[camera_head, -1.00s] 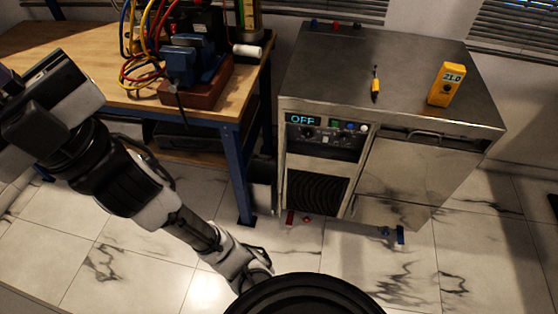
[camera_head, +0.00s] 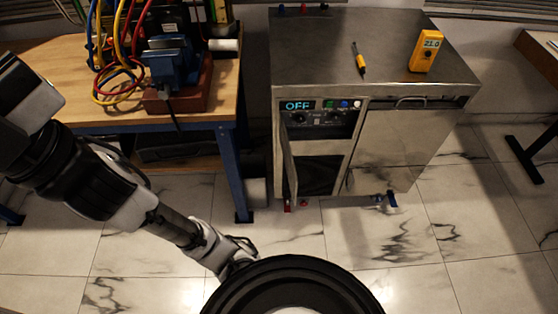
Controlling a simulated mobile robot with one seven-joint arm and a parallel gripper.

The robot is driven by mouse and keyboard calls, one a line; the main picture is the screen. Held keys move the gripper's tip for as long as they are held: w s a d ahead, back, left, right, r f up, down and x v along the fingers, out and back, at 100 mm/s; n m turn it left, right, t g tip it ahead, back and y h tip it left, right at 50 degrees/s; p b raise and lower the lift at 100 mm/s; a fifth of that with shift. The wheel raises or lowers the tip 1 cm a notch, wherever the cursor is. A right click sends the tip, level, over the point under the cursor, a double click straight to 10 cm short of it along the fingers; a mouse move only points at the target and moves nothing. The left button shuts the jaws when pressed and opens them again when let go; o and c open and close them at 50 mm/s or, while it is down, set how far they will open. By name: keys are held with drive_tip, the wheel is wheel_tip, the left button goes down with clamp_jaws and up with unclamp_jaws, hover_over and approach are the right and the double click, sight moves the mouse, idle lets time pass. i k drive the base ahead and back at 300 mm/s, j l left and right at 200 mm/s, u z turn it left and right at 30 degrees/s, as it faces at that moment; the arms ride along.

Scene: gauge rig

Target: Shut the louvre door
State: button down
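The metal gauge rig (camera_head: 400,150) stands on the floor right of centre. Its lower left bay (camera_head: 321,175) shows as a dark opening under the control panel. A narrow pale upright panel (camera_head: 289,168) stands at the bay's left edge, seen nearly edge-on; it looks like the louvre door swung outward, its slats not readable from here. My gripper (camera_head: 243,254) hangs low over the floor, left of and apart from the rig, partly hidden by a dark round part of my body. Whether its fingers are open cannot be made out.
A wooden workbench (camera_head: 60,97) with a blue vise (camera_head: 172,68) and cables is at the left. Small items lie by the rig's base. Open tiled floor (camera_head: 370,235) lies in front.

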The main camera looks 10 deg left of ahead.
sight(291, 173)
drive_tip(key=j+z, duration=0.1)
drive_tip(key=j, duration=0.2)
drive_tip(key=k+j, duration=0.1)
drive_tip(key=j, duration=0.2)
drive_tip(key=k+j+z, duration=0.1)
drive_tip(key=k, duration=0.2)
drive_tip(key=k+j, duration=0.1)
drive_tip(key=k, duration=0.2)
drive_tip(key=i+z, duration=0.05)
